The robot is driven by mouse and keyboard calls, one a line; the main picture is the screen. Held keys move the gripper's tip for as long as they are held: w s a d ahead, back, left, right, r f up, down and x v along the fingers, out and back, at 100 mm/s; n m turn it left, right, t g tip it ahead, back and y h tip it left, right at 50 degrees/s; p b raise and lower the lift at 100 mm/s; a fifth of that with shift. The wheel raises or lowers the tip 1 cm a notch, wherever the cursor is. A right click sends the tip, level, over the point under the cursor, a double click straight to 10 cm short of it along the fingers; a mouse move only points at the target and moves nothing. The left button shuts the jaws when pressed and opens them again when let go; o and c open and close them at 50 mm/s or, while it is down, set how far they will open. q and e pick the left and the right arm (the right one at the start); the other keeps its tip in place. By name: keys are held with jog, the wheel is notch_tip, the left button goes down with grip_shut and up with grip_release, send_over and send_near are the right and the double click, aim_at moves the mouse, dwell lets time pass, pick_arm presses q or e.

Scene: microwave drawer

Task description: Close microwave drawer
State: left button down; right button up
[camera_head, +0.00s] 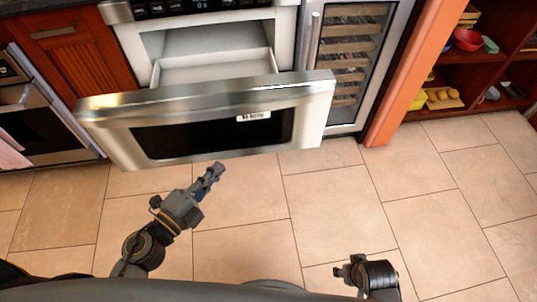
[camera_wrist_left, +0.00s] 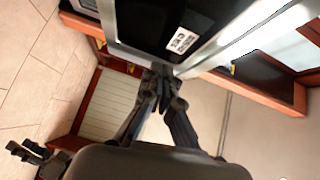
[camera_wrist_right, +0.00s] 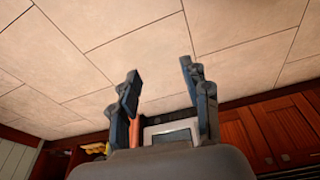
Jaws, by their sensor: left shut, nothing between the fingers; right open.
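The microwave drawer (camera_head: 210,117) is pulled out, with its steel-framed front with a dark window standing away from the cabinet. The open white drawer box (camera_head: 215,67) shows behind the front. My left gripper (camera_head: 217,168) is shut and empty, just below the lower edge of the drawer front in the head view. In the left wrist view its fingertips (camera_wrist_left: 162,70) overlap the drawer front's edge (camera_wrist_left: 150,55); I cannot tell if they touch. My right gripper (camera_head: 350,268) is low at the right, away from the drawer. In the right wrist view its fingers (camera_wrist_right: 160,75) are open and empty.
A wine cooler (camera_head: 350,60) stands right of the drawer, beside an orange post (camera_head: 395,90) and open shelves (camera_head: 475,75). Red cabinets (camera_head: 70,55) and an oven (camera_head: 35,120) are at the left. The tiled floor (camera_head: 330,195) in front is clear.

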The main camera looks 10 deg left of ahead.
pick_arm(q)
notch_tip(320, 180, up, 2)
jog(key=d+m+h, duration=0.1)
jog(key=d+m, duration=0.1)
jog(key=p, duration=0.3)
send_near(255, 120)
jog(key=d, duration=0.4)
jog(key=w, duration=0.4)
jog(key=shift+a, duration=0.25)
jog(key=shift+w+a+b, duration=0.15)
jog(key=shift+w+b, duration=0.15)
jog(key=shift+w, duration=0.25)
pick_arm(e)
jog(key=s+f, duration=0.3)
jog(key=f, duration=0.4)
jog(key=shift+s+d, duration=0.15)
jog(key=shift+d, duration=0.25)
pick_arm(q)
jog(key=shift+r, duration=0.1)
